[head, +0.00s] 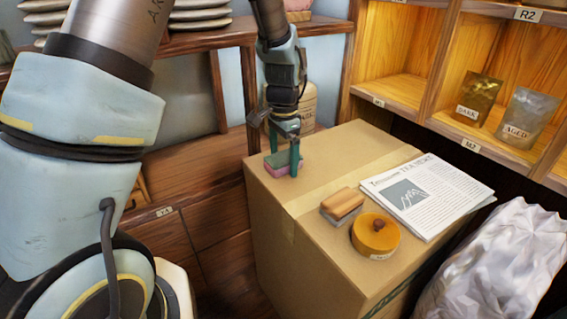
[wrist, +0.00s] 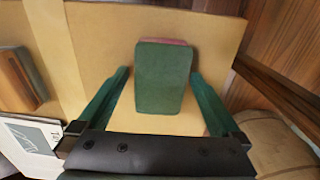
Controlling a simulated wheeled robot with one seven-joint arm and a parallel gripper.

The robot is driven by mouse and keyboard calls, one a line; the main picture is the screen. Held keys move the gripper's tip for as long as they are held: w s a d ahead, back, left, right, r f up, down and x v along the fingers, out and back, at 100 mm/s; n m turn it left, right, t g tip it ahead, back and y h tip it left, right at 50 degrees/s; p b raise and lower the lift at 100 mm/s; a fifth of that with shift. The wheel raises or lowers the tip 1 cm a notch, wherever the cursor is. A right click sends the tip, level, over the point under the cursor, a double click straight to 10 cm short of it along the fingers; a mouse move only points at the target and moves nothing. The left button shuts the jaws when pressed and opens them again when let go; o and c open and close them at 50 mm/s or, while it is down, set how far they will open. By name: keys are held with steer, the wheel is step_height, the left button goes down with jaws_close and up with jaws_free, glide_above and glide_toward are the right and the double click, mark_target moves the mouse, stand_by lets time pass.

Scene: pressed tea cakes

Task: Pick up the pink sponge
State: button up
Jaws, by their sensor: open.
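The pink sponge (head: 283,170) lies flat on top of a cardboard box, near its far left corner. It has a pink lower layer and a dark green top. In the wrist view, the green top of the sponge (wrist: 162,78) fills the space between the fingers, with a thin pink edge at the far end. My gripper (head: 284,158) points down over the sponge with its green fingers apart. In the wrist view, my gripper (wrist: 160,72) has one finger on each side of the sponge, with a small gap showing at each side.
The cardboard box (head: 320,165) also holds a wooden-handled brush (head: 343,203), a round orange-brown lidded tin (head: 376,236) and a newspaper (head: 425,195). A crumpled white bag (head: 495,270) stands at the right. Wooden shelves with pouches (head: 478,97) are behind. A tan sack (wrist: 280,150) is close by my gripper.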

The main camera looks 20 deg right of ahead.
mark_target(284, 157)
steer(key=shift+c, duration=0.2)
steer(key=c, duration=1.4)
step_height(284, 157, up, 10)
steer(key=shift+r+p, duration=0.1)
steer(key=shift+p, duration=0.25)
